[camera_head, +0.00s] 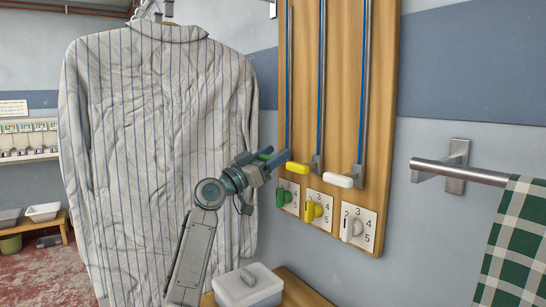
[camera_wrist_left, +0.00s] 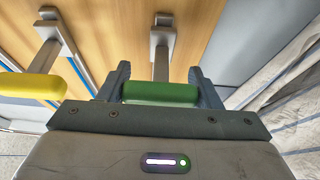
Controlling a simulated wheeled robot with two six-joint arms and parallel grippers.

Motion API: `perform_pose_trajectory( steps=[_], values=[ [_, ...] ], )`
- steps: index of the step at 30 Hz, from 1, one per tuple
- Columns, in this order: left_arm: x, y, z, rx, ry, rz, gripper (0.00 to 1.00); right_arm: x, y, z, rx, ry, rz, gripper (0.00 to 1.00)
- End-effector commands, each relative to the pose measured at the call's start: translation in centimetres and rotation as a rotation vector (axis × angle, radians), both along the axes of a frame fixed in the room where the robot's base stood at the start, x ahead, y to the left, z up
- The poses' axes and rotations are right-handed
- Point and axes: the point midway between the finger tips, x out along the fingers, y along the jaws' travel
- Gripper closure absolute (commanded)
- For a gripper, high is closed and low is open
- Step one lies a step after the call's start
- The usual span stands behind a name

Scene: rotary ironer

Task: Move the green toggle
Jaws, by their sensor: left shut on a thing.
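The green toggle, a short green bar handle on a grey stem, sits between my left gripper's fingers (camera_wrist_left: 163,92) in the left wrist view, with its green face (camera_wrist_left: 160,93) showing. In the head view my left gripper (camera_head: 272,158) is at the leftmost rail of the wooden panel, and only a little green (camera_head: 265,151) shows at it. The left gripper is shut on the green toggle. My right gripper is not in view.
A yellow handle (camera_head: 293,169) and a white handle (camera_head: 339,180) sit close by on the wooden panel (camera_head: 341,75). Below are number plates with green (camera_head: 283,198), yellow (camera_head: 310,210) and white (camera_head: 348,227) knobs. A striped shirt (camera_head: 150,150) hangs behind my arm.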

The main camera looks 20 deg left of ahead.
Motion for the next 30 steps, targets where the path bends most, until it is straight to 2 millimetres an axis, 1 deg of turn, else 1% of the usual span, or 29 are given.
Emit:
perform_pose_trajectory(
  steps=[1,6,7,9,10,20,23,30],
  values=[
    [0.1,-0.1,-0.8,0.004,0.010,-0.003,0.83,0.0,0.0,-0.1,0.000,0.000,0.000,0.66],
    [0.1,-0.1,-0.9,0.006,0.013,-0.004,0.83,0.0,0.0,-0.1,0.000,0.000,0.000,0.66],
    [0.2,-0.1,-1.0,0.006,0.013,-0.004,0.36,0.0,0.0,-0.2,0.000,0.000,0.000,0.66],
    [0.1,-0.1,-0.9,0.006,0.012,-0.003,0.22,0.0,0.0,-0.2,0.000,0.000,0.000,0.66],
    [0.1,-0.1,-0.8,0.005,0.011,-0.002,0.20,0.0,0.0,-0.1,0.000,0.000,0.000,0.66],
    [-0.2,0.2,-0.7,0.004,0.007,0.000,0.20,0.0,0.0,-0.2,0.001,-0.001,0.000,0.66],
    [-1.0,0.8,-1.2,0.006,0.006,0.000,0.20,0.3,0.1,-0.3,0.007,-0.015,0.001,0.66],
    [-4.5,3.6,-3.3,0.008,0.008,0.002,0.20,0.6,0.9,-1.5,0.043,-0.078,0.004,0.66]
  ],
)
